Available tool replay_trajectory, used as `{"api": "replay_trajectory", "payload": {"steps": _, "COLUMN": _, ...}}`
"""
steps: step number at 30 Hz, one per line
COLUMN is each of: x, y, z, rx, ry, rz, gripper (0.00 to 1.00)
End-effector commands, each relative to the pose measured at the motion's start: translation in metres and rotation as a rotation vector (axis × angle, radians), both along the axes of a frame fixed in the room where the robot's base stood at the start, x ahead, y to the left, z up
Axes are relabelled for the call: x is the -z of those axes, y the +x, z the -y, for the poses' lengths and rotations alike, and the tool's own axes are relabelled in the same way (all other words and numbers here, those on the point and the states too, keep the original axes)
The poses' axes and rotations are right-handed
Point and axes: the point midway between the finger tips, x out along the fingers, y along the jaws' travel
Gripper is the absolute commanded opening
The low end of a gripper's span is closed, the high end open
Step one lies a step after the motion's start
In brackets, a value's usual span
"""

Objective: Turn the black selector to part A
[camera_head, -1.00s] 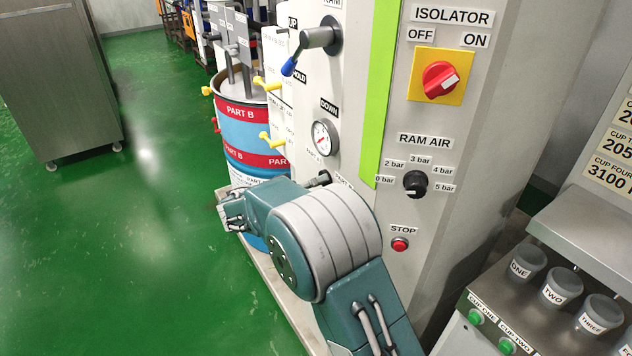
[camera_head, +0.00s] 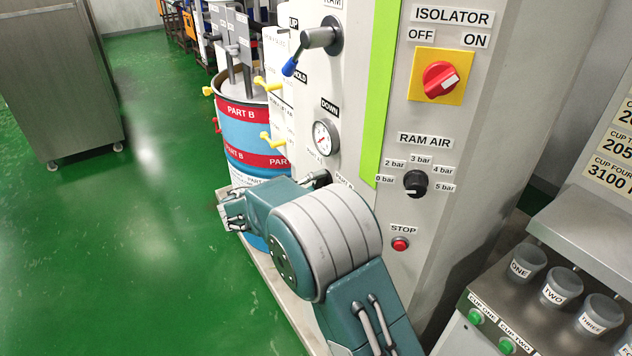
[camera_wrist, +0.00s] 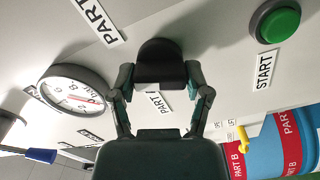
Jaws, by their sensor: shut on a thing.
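The black selector (camera_wrist: 160,62) sits on the pale panel in the wrist view, between my fingers. My gripper (camera_wrist: 161,78) is shut on it, one finger on each side. Its dark top also shows in the head view (camera_head: 319,180), just above my arm, which hides much of it. One PART label (camera_wrist: 98,22) is above it in the wrist view and another PART label (camera_wrist: 158,103) is below it, partly covered. Their last letters are not readable there. In the head view, small labels lie on either side of the selector. Which label it points to cannot be told.
A round gauge (camera_head: 322,138) is close to the selector. A green START button (camera_wrist: 276,22) is to the right in the wrist view. A red STOP button (camera_head: 400,244) and the RAM AIR knob (camera_head: 415,183) are right of my arm. A PART B drum (camera_head: 250,140) stands behind.

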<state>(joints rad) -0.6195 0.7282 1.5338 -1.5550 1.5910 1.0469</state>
Motion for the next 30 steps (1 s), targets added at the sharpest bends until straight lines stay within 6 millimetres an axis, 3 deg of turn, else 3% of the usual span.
{"api": "replay_trajectory", "payload": {"steps": 30, "x": 0.0055, "y": 0.0006, "z": -0.0001, "rx": -0.004, "ry": -0.523, "rz": -0.781, "gripper": 0.15}}
